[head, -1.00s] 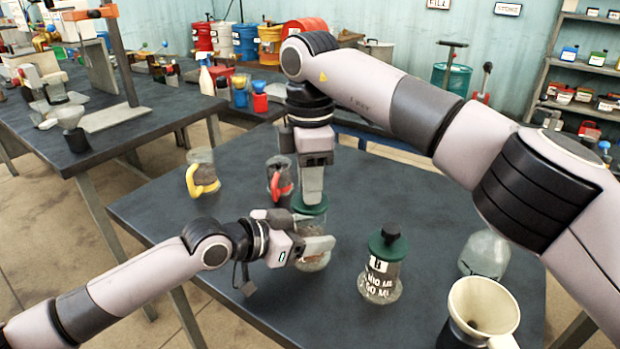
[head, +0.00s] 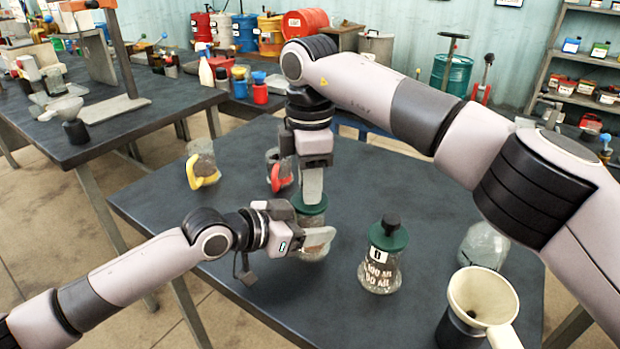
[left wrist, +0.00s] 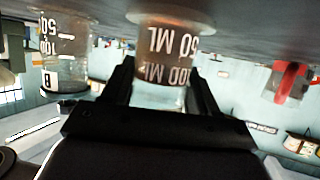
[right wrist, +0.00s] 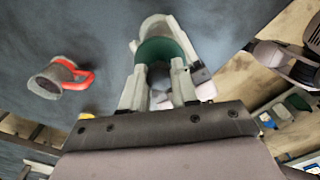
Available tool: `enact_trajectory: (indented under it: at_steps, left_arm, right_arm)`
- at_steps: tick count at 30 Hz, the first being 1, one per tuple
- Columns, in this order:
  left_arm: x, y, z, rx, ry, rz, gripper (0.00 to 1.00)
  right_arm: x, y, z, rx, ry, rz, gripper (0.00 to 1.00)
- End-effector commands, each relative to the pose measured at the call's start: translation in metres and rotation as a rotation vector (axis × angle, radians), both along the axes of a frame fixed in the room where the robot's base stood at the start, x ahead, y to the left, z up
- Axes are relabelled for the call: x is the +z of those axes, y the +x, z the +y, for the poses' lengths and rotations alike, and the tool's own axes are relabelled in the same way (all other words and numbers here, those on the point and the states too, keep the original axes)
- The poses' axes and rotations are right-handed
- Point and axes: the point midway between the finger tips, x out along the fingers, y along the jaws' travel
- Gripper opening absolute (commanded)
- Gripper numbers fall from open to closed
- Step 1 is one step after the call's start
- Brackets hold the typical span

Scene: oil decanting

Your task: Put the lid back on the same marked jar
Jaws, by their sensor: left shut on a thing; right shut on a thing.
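A glass jar (left wrist: 165,62) with white volume marks stands on the table, upside down in the left wrist view. My left gripper (left wrist: 162,88) is shut on it from the side; in the head view the gripper (head: 318,240) hides much of the jar (head: 312,254). A green lid (head: 309,206) is at the jar's mouth. My right gripper (head: 311,192) points down and is shut on the lid, also seen in the right wrist view (right wrist: 165,52). I cannot tell whether the lid is seated. A second marked jar (head: 379,270) wears a green lid (head: 389,237) and a white tag.
A yellow-handled jug (head: 202,165) and a red-handled jug (head: 279,172) stand behind to the left. A clear vessel (head: 484,245) and a cream funnel (head: 483,300) stand at the right. The table's left front is clear.

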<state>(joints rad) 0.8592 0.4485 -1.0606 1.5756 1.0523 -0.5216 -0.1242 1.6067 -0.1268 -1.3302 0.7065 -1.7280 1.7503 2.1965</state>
Motion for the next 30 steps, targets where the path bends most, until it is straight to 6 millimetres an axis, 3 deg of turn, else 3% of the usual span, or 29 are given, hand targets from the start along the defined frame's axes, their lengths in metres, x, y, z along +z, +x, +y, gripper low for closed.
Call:
enact_trajectory:
  at_steps: [14,15,17,26,30]
  left_arm:
    - [0.000,0.000,0.000,0.000,0.000,0.000,0.05]
    - [0.000,0.000,0.000,0.000,0.000,0.000,0.05]
    - [0.000,0.000,0.000,0.000,0.000,0.000,0.05]
    - [0.000,0.000,0.000,0.000,0.000,0.000,0.05]
    - [0.000,0.000,0.000,0.000,0.000,0.000,0.05]
  right_arm:
    - [-0.010,0.000,0.000,0.000,0.000,0.001,0.01]
    - [-0.010,0.000,0.000,-0.001,0.000,0.000,0.42]
    - [-0.010,0.000,0.000,0.000,0.000,0.000,0.59]
    - [-0.009,0.000,0.000,0.000,0.000,0.000,0.59]
    - [0.004,0.001,0.000,0.000,0.001,-0.003,0.59]
